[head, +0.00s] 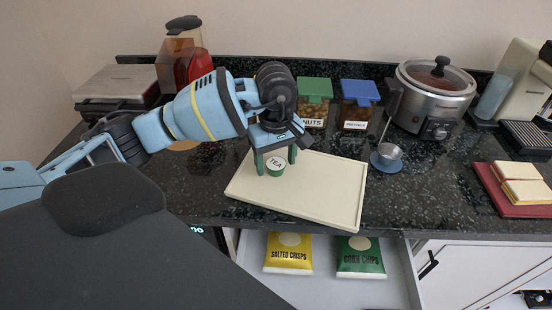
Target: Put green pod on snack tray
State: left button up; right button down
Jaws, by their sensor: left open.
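The green pod (275,171) has a white lid marked TEA. It appears to rest on the left part of the cream snack tray (322,198), with its lid up. The tray lies near the front edge of the counter. My left gripper (275,163) is open and points down at the pod, with one green finger on each side of it. A small gap between fingers and pod is hard to judge. My right gripper is not in view.
Nuts (313,103) and another blue-lidded container (357,106) stand behind the tray. Below, an open drawer (325,285) holds salted crisps (288,254) and corn chips (360,258).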

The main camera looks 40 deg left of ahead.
aim_at(276, 163)
pick_arm(q)
jog(key=shift+r, duration=0.3)
notch_tip(276, 163, up, 12)
jog(key=shift+p, duration=0.35)
jog(key=shift+d+f, duration=0.1)
jog(key=shift+f, duration=0.15)
